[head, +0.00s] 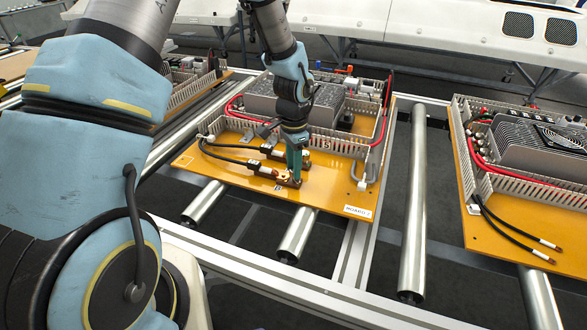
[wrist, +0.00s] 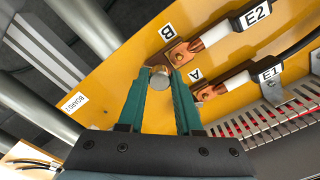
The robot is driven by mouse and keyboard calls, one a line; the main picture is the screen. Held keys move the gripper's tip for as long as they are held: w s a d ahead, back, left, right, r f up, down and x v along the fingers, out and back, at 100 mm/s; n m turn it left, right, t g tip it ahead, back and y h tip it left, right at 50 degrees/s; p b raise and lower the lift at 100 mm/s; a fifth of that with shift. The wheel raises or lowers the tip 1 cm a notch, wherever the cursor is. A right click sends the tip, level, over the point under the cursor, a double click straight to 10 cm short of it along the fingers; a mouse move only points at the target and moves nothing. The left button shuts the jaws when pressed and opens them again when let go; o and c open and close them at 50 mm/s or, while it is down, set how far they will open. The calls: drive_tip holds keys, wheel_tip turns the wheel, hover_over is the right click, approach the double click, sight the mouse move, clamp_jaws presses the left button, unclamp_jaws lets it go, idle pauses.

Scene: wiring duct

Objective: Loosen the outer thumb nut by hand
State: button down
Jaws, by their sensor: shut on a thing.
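A silver thumb nut (wrist: 159,79) sits between the two teal fingertips of my gripper (wrist: 160,74), which is shut on it. The nut is at the terminal lettered B, beside a copper lug (wrist: 180,53) on the cable tagged E2 (wrist: 256,14). A second copper lug (wrist: 206,92), tagged E1, lies at terminal A, partly behind the right finger. In the head view my gripper (head: 295,176) points down at the front terminal of the orange board (head: 325,190); the nut is hidden there.
A slotted wiring duct (head: 235,125) and a finned grey unit (head: 300,100) stand behind the terminals. A red cable (head: 384,110) runs along the right side. Another board (head: 505,230) lies to the right, past a metal roller (head: 415,200). The board's front strip is clear.

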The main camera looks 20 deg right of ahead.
drive_tip(key=n, duration=0.2)
drive_tip(key=n+b, duration=0.1)
drive_tip(key=n, duration=0.2)
drive_tip(key=shift+s+f, duration=0.15)
drive_tip(key=shift+f, duration=0.05)
drive_tip(key=n+b, duration=0.1)
drive_tip(key=n, duration=0.4)
drive_tip(key=shift+n, duration=0.3)
drive_tip(key=c, duration=0.6)
unclamp_jaws()
drive_tip(key=shift+r, duration=0.1)
drive_tip(key=shift+r, duration=0.15)
wheel_tip(320, 180, up, 11)
drive_tip(key=shift+f+b, duration=0.2)
drive_tip(key=shift+b, duration=0.6)
